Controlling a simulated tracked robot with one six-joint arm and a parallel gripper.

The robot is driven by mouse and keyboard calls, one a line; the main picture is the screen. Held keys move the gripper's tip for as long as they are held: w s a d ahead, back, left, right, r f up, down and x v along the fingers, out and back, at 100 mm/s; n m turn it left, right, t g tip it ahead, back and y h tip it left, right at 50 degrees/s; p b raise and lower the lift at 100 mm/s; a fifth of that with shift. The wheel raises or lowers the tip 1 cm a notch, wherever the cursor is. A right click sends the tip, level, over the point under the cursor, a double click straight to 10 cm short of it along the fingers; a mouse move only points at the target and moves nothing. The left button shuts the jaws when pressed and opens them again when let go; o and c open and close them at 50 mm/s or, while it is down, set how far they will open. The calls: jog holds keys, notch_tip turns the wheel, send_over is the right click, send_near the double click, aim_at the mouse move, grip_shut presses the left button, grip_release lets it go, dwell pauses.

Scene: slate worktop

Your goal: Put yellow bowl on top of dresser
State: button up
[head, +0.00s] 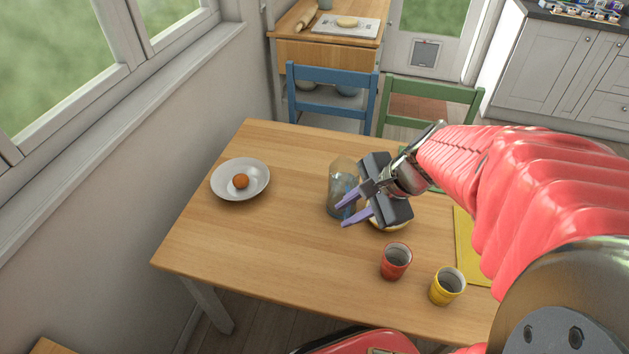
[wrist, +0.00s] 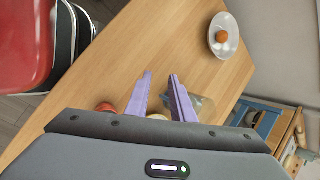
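My gripper (head: 343,213) is above the wooden table, beside and partly in front of a clear glass jar (head: 342,175). In the wrist view, its two purple fingers (wrist: 160,76) are apart with nothing between them. A pale yellowish round rim (head: 390,227) shows under my gripper, mostly hidden; I cannot tell whether it is the yellow bowl. No yellow bowl shows clearly. A wood-topped cabinet (head: 330,54) stands at the back and a grey drawer unit (head: 565,70) at the back right; I cannot tell which is the dresser.
On the table (head: 250,235) are a white plate (head: 256,168) with an orange-brown round item, a red cup (head: 396,262), a yellow cup (head: 447,287) and a yellow mat (head: 466,245). Blue (head: 330,76) and green (head: 430,90) chairs stand behind. The table's left front is clear.

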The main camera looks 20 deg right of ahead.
jog(key=s+a+r+n+t+h, duration=0.1)
jog(key=s+a+r+n+h, duration=0.2)
jog(key=n, duration=1.4)
jog(key=s+a+r, duration=0.3)
jog(key=a+r, duration=0.1)
jog(key=r, duration=0.2)
jog(key=shift+n+h, duration=0.3)
jog(key=shift+h, duration=0.1)
jog(key=shift+o, duration=0.4)
jog(key=shift+s+d, duration=0.1)
